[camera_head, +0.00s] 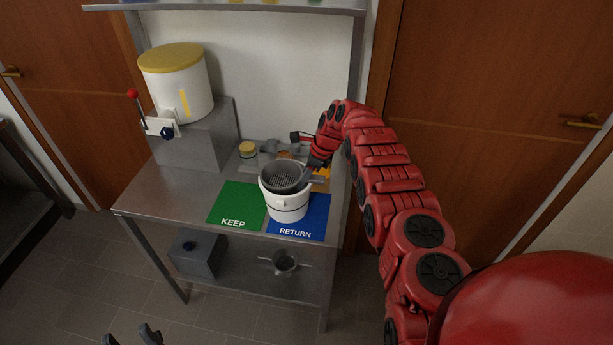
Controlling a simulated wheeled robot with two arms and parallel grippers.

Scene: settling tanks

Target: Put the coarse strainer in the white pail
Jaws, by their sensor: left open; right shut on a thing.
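A dark grey strainer (284,179) with a meshed bowl is at the mouth of the white pail (287,208). Its bowl covers most of the opening; I cannot tell whether it rests on the rim or hangs just above it. My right gripper (309,179) is shut on the strainer at its right side, and the arm hides part of what is behind. The pail stands upright on the blue RETURN mat (312,229), near the green KEEP mat. My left gripper (133,337) is open and empty at the bottom edge, away from the table.
The green KEEP mat (235,202) is bare. A white tank with a yellow lid (175,85) stands on a grey block at the back left. A small yellow-lidded jar (248,150) stands behind. A grey handled vessel (285,261) and a dark box (195,255) are on the lower shelf.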

